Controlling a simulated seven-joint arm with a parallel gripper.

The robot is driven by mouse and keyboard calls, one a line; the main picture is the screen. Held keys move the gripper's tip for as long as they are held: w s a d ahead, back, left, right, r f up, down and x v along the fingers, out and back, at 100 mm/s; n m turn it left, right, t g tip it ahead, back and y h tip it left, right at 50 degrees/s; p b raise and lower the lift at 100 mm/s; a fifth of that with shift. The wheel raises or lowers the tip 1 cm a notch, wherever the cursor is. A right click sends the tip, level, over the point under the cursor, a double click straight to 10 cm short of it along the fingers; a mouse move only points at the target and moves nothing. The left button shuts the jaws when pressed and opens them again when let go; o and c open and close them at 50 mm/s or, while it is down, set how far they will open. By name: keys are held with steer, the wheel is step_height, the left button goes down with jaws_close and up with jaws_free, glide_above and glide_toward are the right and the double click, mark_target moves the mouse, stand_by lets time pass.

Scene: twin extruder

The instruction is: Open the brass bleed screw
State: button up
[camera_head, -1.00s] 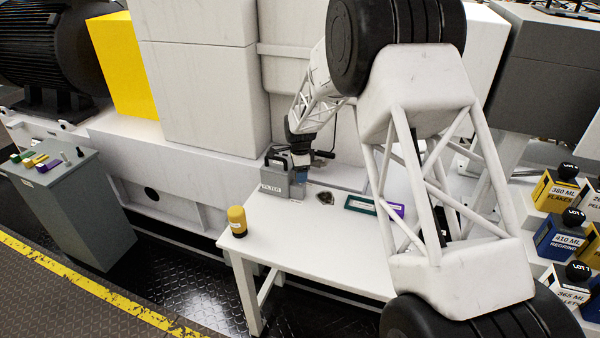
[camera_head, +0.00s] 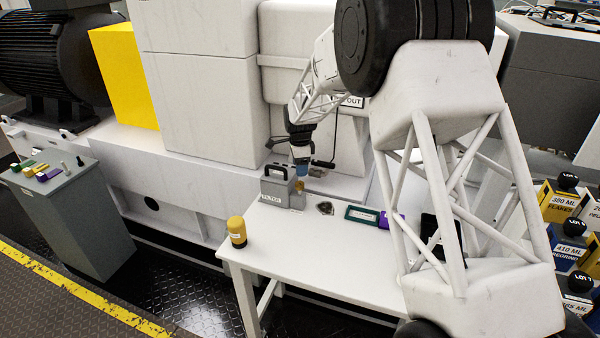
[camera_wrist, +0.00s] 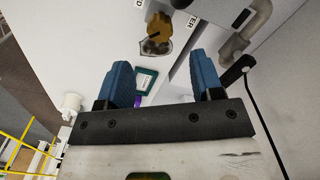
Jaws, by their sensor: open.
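A brass-coloured piece, seemingly the bleed screw (camera_wrist: 158,28), shows at the top of the wrist view, beyond my fingertips and roughly centred between them. In the head view a small brass spot (camera_head: 299,187) shows at the right side of the grey filter housing (camera_head: 276,190), just below my gripper. My gripper (camera_wrist: 162,72) has two blue fingers spread wide with nothing between them. In the head view it (camera_head: 301,162) points down above the housing's right side, apart from the brass. The screw's fine shape is too small to tell.
A white table (camera_head: 275,243) carries a yellow cylinder (camera_head: 237,231), a dark patch (camera_head: 325,208), a green-framed card (camera_head: 361,214) and a purple item (camera_head: 391,220). The white machine (camera_head: 205,90) stands close behind. A grey pipe (camera_wrist: 243,35) shows right in the wrist view.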

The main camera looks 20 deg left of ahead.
steer(key=shift+r, duration=0.2)
steer(key=shift+d+r, duration=0.1)
